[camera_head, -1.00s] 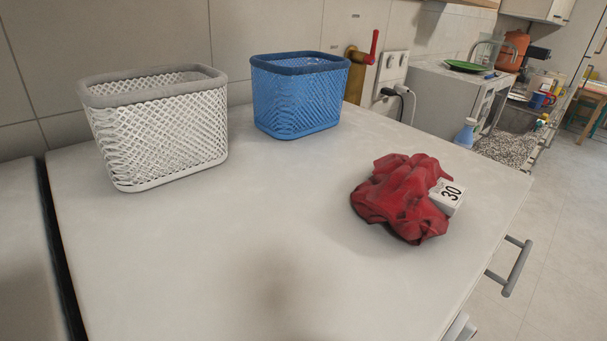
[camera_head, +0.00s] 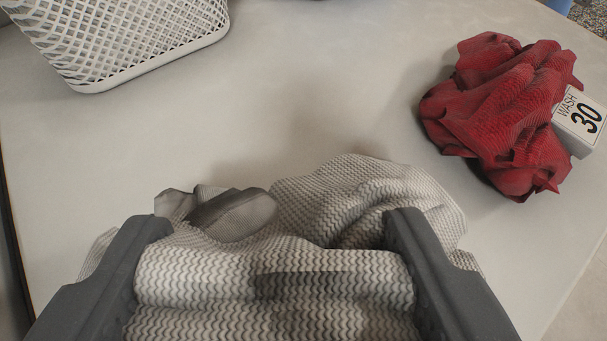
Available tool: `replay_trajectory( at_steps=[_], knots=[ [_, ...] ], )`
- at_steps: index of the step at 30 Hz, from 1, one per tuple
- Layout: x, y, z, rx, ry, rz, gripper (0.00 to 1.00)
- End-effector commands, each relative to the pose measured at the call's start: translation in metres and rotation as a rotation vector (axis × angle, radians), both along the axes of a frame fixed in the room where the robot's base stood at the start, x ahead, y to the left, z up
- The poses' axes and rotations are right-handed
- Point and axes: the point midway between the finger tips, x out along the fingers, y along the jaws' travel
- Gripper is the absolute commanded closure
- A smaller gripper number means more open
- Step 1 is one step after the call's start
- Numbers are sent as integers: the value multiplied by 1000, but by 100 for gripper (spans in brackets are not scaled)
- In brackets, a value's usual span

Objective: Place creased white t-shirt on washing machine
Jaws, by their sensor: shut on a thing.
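A creased white-grey garment (camera_head: 300,285) with a zigzag weave is bunched between the two dark fingers of my gripper (camera_head: 278,225). It looks like the white t-shirt. The fingers press on its left and right sides, and folds bulge out ahead of them. The garment is over a pale flat top (camera_head: 330,90), with a soft shadow at its far edge. I cannot tell whether it touches the top. I cannot tell from this view whether this top is the washing machine.
A white mesh basket (camera_head: 125,35) stands at the upper left. The top between them is clear.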

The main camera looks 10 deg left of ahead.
Motion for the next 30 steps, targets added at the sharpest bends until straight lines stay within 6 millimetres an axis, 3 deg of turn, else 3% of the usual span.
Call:
replay_trajectory(
  at_steps=[11,18,29,30],
  knots=[
    [19,2,-2,1,-1,-1,68],
    [17,1,-34,-2,3,-2,68],
    [17,1,-39,1,-2,-1,68],
    [17,1,-39,1,-1,-1,36]
  ],
)
